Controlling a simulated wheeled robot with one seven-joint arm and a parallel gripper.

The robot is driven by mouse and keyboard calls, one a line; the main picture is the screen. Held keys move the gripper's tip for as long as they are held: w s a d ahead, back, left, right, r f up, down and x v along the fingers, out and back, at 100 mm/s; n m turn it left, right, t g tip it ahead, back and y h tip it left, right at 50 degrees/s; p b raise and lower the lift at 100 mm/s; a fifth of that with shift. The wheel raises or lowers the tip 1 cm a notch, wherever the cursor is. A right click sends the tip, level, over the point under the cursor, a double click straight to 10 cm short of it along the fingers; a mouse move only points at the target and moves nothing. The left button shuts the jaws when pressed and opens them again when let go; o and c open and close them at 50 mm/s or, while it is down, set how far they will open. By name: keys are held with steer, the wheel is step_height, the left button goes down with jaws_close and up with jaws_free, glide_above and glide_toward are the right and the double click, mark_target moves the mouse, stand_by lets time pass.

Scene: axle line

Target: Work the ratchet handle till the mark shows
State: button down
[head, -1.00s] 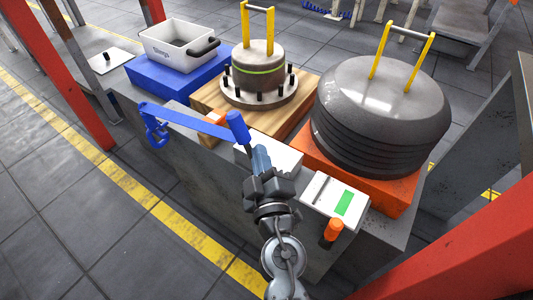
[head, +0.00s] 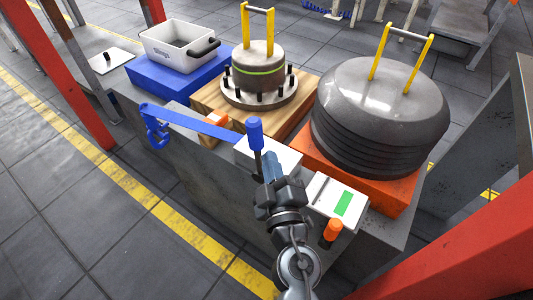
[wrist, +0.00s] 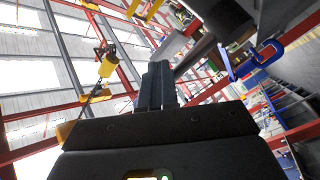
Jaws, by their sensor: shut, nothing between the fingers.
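A lever with a blue grip (head: 256,134) and dark shaft stands nearly upright at the bench front, by a white box (head: 284,155). My gripper (head: 268,164) is shut and empty, just below the grip beside the shaft. I cannot tell if they touch. In the wrist view my shut fingers (wrist: 157,86) point up the picture. A second white box (head: 322,192) to the right has a green patch (head: 344,203) on its top. An orange grip (head: 332,230) stands at its front. I cannot tell whether the green patch is the mark.
A blue bar (head: 190,122) with a hooked clamp end lies left of the lever. Behind are a flanged hub (head: 262,88) on a wooden block, a dark ribbed drum (head: 380,110) on an orange base, and a grey bin (head: 178,46). A red post (head: 480,240) is at right.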

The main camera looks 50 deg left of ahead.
steer(key=shift+w+d+p, duration=0.15)
steer(key=shift+d, duration=0.5)
steer(key=shift+w+d+p, duration=0.15)
steer(key=shift+d, duration=0.5)
steer(key=shift+d, duration=0.1)
steer(key=d+p, duration=0.1)
steer(key=d, duration=0.1)
steer(key=w+d, duration=0.1)
steer(key=d, duration=0.1)
steer(key=shift+w+d+p, duration=0.1)
steer(key=shift+d+p, duration=0.25)
steer(key=shift+p, duration=0.05)
